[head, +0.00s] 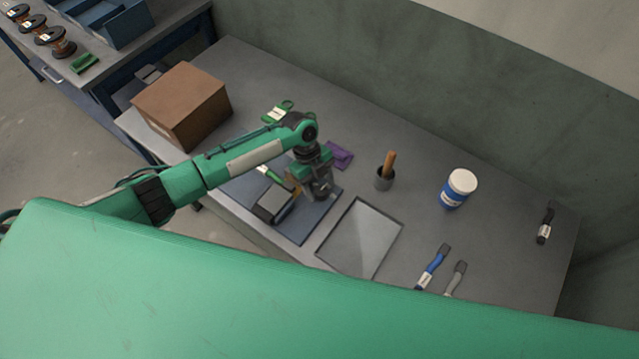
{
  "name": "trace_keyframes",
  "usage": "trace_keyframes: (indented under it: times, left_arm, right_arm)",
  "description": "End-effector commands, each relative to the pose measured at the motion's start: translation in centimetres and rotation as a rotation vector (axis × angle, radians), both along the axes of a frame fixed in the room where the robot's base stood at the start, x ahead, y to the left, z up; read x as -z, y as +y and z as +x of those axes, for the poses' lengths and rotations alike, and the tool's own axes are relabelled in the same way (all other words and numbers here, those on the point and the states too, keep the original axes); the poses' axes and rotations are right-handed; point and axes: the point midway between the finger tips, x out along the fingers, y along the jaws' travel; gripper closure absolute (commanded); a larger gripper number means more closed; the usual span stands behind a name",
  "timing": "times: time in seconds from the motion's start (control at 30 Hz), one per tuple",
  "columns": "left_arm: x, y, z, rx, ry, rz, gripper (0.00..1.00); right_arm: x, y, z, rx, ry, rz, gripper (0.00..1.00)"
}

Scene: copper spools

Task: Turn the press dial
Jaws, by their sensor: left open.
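My left arm reaches in from the left over the grey table. Its gripper (320,196) points down above the right part of a dark blue mat (300,236). It is open; nothing shows between its fingers. A small grey and black device (272,205) sits on the mat just left of the gripper, with a yellowish part near the fingers. I cannot tell for sure whether this is the press. No dial can be made out; the gripper may hide it. My right gripper is not in view.
A cardboard box (190,120) stands left of the arm. A grey tray (360,240) lies right of the mat. A dark cup with a wooden handle (384,178), a blue and white jar (458,188) and brushes (433,266) stand or lie further right. Spools (55,42) sit on another bench.

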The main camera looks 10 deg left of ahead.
Motion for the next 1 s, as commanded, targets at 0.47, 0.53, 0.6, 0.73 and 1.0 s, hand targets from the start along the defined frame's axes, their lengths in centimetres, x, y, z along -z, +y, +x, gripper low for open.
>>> trace_keyframes:
  times: [0.47, 0.53, 0.6, 0.73, 1.0]
  left_arm:
    - [0.39, -0.09, -0.11, 0.000, 0.000, 0.000, 0.70]
    - [0.38, -0.09, -0.10, 0.000, 0.000, 0.000, 0.83]
    - [0.37, -0.09, -0.10, 0.000, 0.000, 0.000, 0.87]
    - [0.33, -0.09, -0.11, -0.006, 0.000, 0.000, 0.87]
    - [0.22, -0.08, -0.21, -0.094, 0.001, -0.001, 0.87]
  right_arm:
    - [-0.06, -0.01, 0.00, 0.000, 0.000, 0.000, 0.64]
    - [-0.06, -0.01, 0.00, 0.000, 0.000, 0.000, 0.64]
    - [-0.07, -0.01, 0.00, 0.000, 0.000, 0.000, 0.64]
    - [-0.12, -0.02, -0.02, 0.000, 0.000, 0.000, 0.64]
    - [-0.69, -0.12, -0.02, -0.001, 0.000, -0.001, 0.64]
